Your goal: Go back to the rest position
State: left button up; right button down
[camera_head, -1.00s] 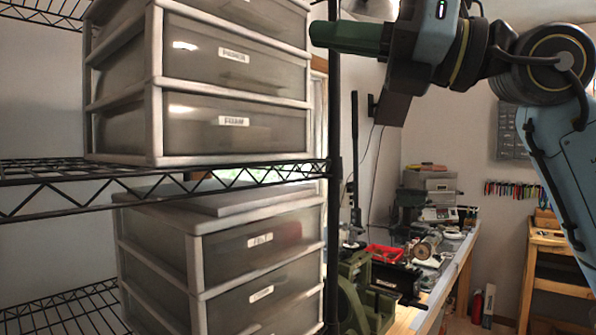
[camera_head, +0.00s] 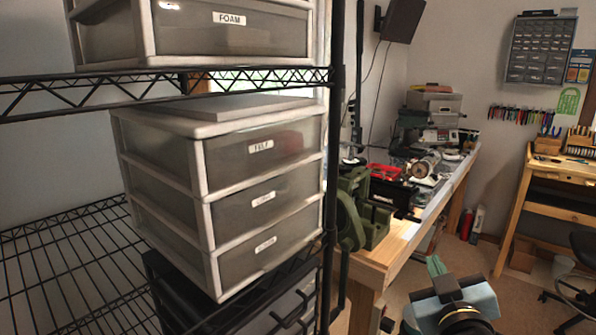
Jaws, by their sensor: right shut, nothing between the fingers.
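My right gripper (camera_head: 437,266) shows at the lower right, low in front of the workbench, with its green fingers shut and nothing held. Its blue-grey body is cut by the bottom edge of the view. The rest of the right arm is out of view. My left gripper is not in view.
A black wire shelf (camera_head: 200,80) stands close at left with drawer units; the FELT unit (camera_head: 262,148) is on the lower level. Clear floor shows around my gripper; a stool (camera_head: 587,250) is at far right.

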jog(key=s+f+m+g, duration=0.1)
jog(key=s+f+g, duration=0.85)
jog(key=f, duration=0.75)
jog(key=s+a+f+g+y, duration=0.15)
jog(key=s+f, duration=0.25)
jog(key=s, duration=0.5)
jog(key=s+f+g+y, duration=0.1)
jog(key=s+f+g, duration=0.3)
jog(key=s, duration=0.5)
notch_tip(320, 180, down, 29)
jog(key=s+b, duration=0.2)
jog(key=s, duration=0.1)
jog(key=s+d+f+g, duration=0.2)
jog(key=s+d+f, duration=0.1)
jog(key=s+f, duration=1.1)
jog(key=shift+s+f+b, duration=0.2)
jog(key=shift+s+b, duration=0.25)
jog(key=shift+s, duration=0.1)
